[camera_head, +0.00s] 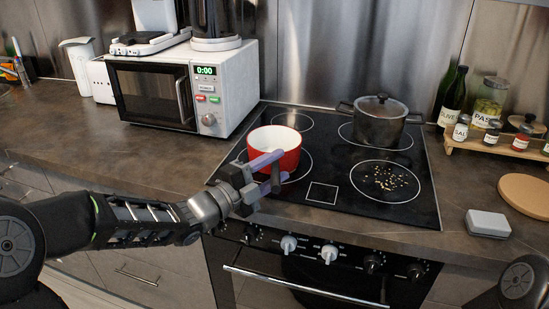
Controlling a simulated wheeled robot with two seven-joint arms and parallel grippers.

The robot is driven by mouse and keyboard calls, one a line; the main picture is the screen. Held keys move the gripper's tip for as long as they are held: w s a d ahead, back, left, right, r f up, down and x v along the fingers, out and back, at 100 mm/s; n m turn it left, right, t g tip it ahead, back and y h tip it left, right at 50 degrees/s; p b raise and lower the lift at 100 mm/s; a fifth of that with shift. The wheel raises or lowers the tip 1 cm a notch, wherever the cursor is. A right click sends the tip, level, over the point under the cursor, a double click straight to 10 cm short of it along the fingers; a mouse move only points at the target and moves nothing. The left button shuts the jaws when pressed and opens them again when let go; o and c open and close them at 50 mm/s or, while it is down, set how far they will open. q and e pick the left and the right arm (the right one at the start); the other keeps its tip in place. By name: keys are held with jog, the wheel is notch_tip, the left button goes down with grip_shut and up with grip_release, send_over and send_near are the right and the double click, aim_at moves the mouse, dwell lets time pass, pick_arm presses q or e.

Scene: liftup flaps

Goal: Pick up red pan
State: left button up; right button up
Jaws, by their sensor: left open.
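The red pan (288,157) has a red outside and a white inside, and it stands upright on the left part of the black cooktop (320,207). My left gripper (272,171) is at the near left side of the pan. Its two purple-grey fingers point right and are apart, in front of the pan's near wall. I cannot tell whether the fingers touch the pan, and its handle is not clearly visible, perhaps hidden by the gripper. Only a dark link of my right arm shows at the lower right; its gripper is out of view.
A dark lidded pot (378,125) stands at the back right of the cooktop, with small crumbs on the front right burner. A white microwave (222,92) is on the left. A wooden rack (490,143) holds jars at the right, near a grey box (487,223).

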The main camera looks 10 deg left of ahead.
pick_arm(q)
jog(key=shift+c, duration=0.2)
grip_shut()
dwell(1.1)
jog(key=shift+r, duration=0.1)
